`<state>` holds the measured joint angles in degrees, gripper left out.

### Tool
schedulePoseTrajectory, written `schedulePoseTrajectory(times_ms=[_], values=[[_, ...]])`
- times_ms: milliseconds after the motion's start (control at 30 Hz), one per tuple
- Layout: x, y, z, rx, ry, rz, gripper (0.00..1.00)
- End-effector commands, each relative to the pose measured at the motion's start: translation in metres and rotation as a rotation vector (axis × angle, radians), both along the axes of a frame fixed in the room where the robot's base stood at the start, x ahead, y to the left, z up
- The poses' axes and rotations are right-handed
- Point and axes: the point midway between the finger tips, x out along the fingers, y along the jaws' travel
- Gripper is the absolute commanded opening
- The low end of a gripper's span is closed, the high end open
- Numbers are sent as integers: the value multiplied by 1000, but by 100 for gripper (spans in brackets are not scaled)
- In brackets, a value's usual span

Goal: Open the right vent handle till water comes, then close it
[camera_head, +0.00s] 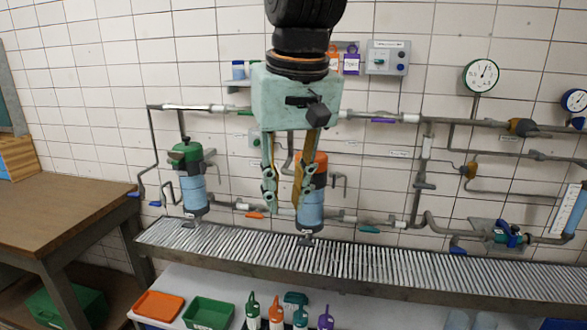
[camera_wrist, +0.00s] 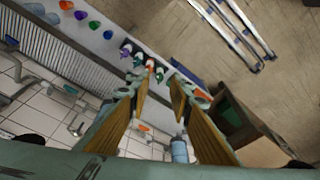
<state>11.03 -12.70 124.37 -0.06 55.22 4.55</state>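My gripper (camera_head: 287,203) hangs in front of the right canister, its fingers pointing down and apart. The wrist view also shows the gripper (camera_wrist: 157,84) open, with nothing between its fingers. The right canister (camera_head: 312,205) has an orange top and a blue body; a finger partly covers it. A thin bent grey pipe (camera_head: 342,181) stands to its right. The left canister (camera_head: 192,190) has a green top and is clear of the gripper. I cannot tell which part is the right vent handle; it may be hidden behind the gripper. I see no running water.
Wall pipes carry an orange lever (camera_head: 255,214), a teal lever (camera_head: 369,229) and a purple lever (camera_head: 383,121). A ribbed grating (camera_head: 400,266) runs below the canisters. Several bottles, an orange tray (camera_head: 159,304) and a green tray (camera_head: 208,312) are lower down. A wooden table (camera_head: 60,210) stands left.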

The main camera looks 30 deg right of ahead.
Motion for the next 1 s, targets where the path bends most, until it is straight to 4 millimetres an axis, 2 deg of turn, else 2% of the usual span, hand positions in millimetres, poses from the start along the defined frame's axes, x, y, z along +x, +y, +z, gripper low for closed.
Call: schedulePoseTrajectory(times_ms=[100, 467, 1000], values=[[23, -16, 10, 6, 18, -34, 20], [84, -67, 29, 22, 57, -131, 20], [164, -159, 36, 48, 113, -276, 20]])
